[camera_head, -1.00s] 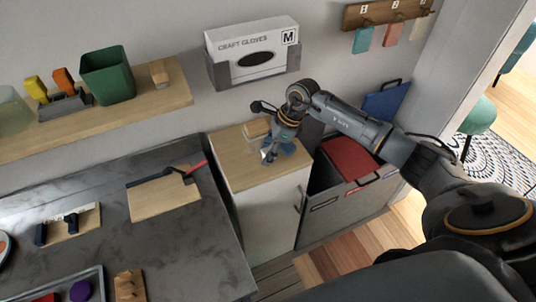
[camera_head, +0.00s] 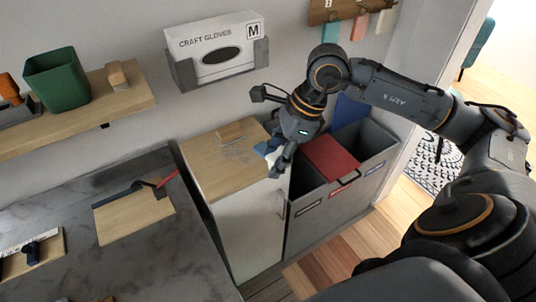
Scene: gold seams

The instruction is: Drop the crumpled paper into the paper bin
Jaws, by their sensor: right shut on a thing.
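My right gripper (camera_head: 276,160) is above the right edge of the wood-topped white cabinet, beside the bin unit. The grey bin unit (camera_head: 325,222) stands right of the cabinet. Its left compartment (camera_head: 307,190) is open and dark inside. A red lid (camera_head: 331,157) covers the middle one. A blue lid (camera_head: 350,112) stands raised at the back right, partly behind my arm. The front labels are too small to read. My left gripper is not in view.
The glove box (camera_head: 215,45) hangs on the wall above. A shelf with a green cup (camera_head: 57,80) is at the left, over a dark worktop (camera_head: 150,255) with boards and tools.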

